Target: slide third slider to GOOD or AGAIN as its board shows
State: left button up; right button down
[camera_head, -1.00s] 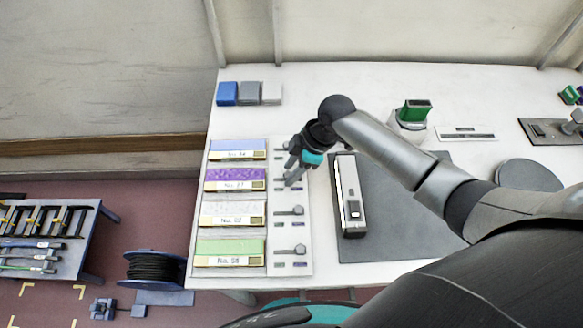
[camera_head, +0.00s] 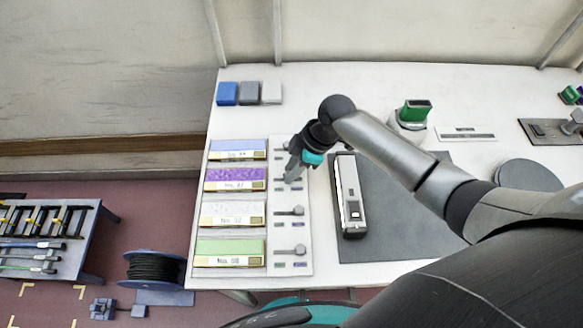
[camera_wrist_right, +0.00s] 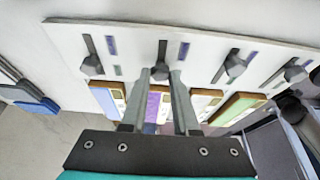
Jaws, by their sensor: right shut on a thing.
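The long panel (camera_head: 304,248) holds several coloured boards in a column, each with a slider knob to its right. My right gripper (camera_head: 291,177) is at the row of the purple board (camera_head: 235,175). It is shut on that row's slider knob (camera_wrist_right: 160,73), which stands between the fingertips in the right wrist view. The purple board's label is too small to read surely. The white board (camera_head: 233,210) and its slider (camera_head: 291,211) lie nearer, then the green board (camera_head: 230,248) and its slider (camera_head: 291,250). The blue board (camera_head: 238,147) is farthest; its slider is partly hidden by my gripper. My left gripper is not in view.
A long silver and black device (camera_head: 350,197) lies on a dark mat (camera_head: 400,235) right of the panel. Blue, grey and white blocks (camera_head: 250,93) stand at the back left. A green-topped item (camera_head: 414,112) stands beyond my right forearm. Small tags flank each slider slot.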

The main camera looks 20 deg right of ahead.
dwell(0.5)
jog(key=shift+s+d+p, duration=0.2)
jog(key=shift+d+p, duration=0.1)
jog(key=shift+d, duration=0.35)
jog(key=shift+s+d+p, duration=0.15)
jog(key=shift+d+p, duration=0.1)
jog(key=shift+d, duration=0.4)
jog(key=c, duration=0.7)
grip_release()
jog(key=shift+o, duration=0.2)
jog(key=p+v, duration=0.1)
jog(key=v, duration=1.4)
jog(key=shift+d, duration=0.1)
